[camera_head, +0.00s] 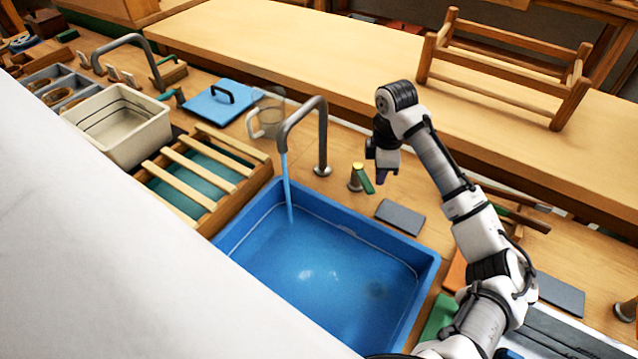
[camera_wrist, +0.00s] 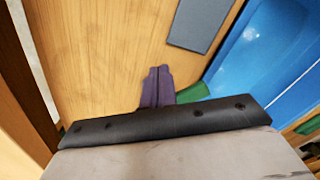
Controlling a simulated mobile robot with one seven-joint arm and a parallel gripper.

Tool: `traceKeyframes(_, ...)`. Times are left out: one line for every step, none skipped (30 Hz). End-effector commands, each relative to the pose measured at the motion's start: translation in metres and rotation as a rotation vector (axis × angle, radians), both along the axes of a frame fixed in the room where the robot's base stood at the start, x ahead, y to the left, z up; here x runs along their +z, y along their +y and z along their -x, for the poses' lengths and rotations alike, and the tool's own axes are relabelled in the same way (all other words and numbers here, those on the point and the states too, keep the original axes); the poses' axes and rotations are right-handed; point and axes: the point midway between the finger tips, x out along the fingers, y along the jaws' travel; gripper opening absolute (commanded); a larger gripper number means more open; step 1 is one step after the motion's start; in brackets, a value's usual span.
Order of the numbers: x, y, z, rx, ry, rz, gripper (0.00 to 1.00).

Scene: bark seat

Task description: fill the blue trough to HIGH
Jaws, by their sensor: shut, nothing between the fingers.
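The blue trough (camera_head: 428,272) stands in the bench and holds water. A stream (camera_head: 288,190) falls into it from the grey curved spout (camera_head: 322,130) at its far side. Faint lines show on the inner far wall, but I cannot read any HIGH mark. A brass valve post with a green lever (camera_head: 366,182) stands right of the spout. My gripper (camera_head: 386,175) is shut and empty, beside and above the lever. In the wrist view its purple fingers (camera_wrist: 157,86) are together, with the green lever (camera_wrist: 195,92) partly hidden just right of them. I cannot tell whether they touch.
A grey plate (camera_head: 400,217) lies right of the valve. A clear jug (camera_head: 266,112), a blue lidded board (camera_head: 219,102), a slatted rack (camera_head: 200,175) and a beige basin (camera_head: 120,130) with a second spout (camera_head: 135,42) stand left. A wooden frame (camera_head: 505,70) stands behind.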

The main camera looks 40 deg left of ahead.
Motion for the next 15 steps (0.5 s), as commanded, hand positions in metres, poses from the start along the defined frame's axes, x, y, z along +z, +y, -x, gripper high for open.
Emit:
traceKeyframes(0.001, 0.004, 0.005, 0.004, 0.001, 0.000, 0.00)
traceKeyframes(0.002, 0.006, 0.008, 0.004, 0.001, 0.000, 0.00)
traceKeyframes(0.002, 0.009, 0.012, 0.004, 0.001, 0.000, 0.00)
traceKeyframes(0.002, 0.011, 0.014, 0.004, 0.003, -0.001, 0.00)
traceKeyframes(0.002, 0.012, 0.017, 0.005, 0.003, -0.001, 0.00)
traceKeyframes(0.002, 0.015, 0.020, 0.004, 0.002, 0.000, 0.00)
traceKeyframes(0.002, 0.017, 0.023, 0.003, 0.001, 0.000, 0.00)
traceKeyframes(0.002, 0.019, 0.026, 0.004, 0.001, 0.000, 0.00)
traceKeyframes(0.002, 0.022, 0.029, 0.004, 0.001, 0.000, 0.00)
traceKeyframes(0.001, 0.024, 0.032, 0.004, 0.001, 0.000, 0.00)
traceKeyframes(0.001, 0.026, 0.035, 0.003, 0.001, 0.000, 0.00)
traceKeyframes(0.002, 0.029, 0.038, 0.004, 0.001, 0.000, 0.00)
traceKeyframes(0.002, 0.031, 0.041, 0.005, 0.001, 0.000, 0.00)
traceKeyframes(0.002, 0.033, 0.044, 0.005, 0.002, -0.001, 0.00)
traceKeyframes(0.000, 0.032, 0.043, 0.001, 0.001, 0.000, 0.00)
